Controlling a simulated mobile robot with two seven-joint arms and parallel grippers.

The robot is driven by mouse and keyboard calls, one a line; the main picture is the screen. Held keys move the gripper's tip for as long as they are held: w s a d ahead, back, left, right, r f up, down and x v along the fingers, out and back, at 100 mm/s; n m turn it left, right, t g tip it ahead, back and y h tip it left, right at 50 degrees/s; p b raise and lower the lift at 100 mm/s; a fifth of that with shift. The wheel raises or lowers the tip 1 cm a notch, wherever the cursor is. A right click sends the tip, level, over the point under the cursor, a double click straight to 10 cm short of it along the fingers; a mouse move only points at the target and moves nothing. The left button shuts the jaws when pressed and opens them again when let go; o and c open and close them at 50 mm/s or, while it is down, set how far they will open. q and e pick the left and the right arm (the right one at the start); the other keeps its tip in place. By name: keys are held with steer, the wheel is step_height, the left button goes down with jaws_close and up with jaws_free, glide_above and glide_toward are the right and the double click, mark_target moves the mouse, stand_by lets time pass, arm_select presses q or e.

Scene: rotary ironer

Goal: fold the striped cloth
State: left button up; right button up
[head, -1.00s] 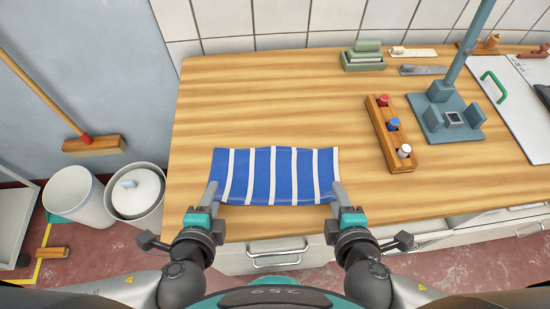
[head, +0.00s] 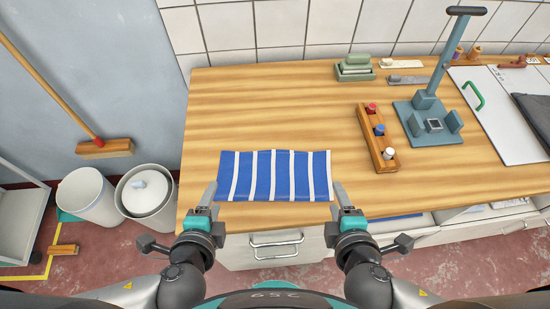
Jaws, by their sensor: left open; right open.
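The blue cloth with white stripes (head: 263,176) lies flat near the front edge of the wooden table, with fairly straight edges. Its stripes run from back to front. My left gripper (head: 209,193) is open and empty just outside the cloth's near left corner. My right gripper (head: 340,193) is open and empty just outside the near right corner. Both grippers point away from me over the table's front edge. Whether either fingertip touches the cloth or table is hard to tell.
The wooden table (head: 270,100) is clear behind the cloth. To the right stand a wooden rack with coloured-top bottles (head: 380,150), a blue-grey lever stand (head: 428,118) and a white board (head: 510,125). A green soap tray (head: 355,72) stands at the back. Drawers (head: 275,245) are below.

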steer(key=shift+s+r+p, duration=0.2)
steer(key=shift+r+p, duration=0.4)
steer(key=shift+r, duration=0.3)
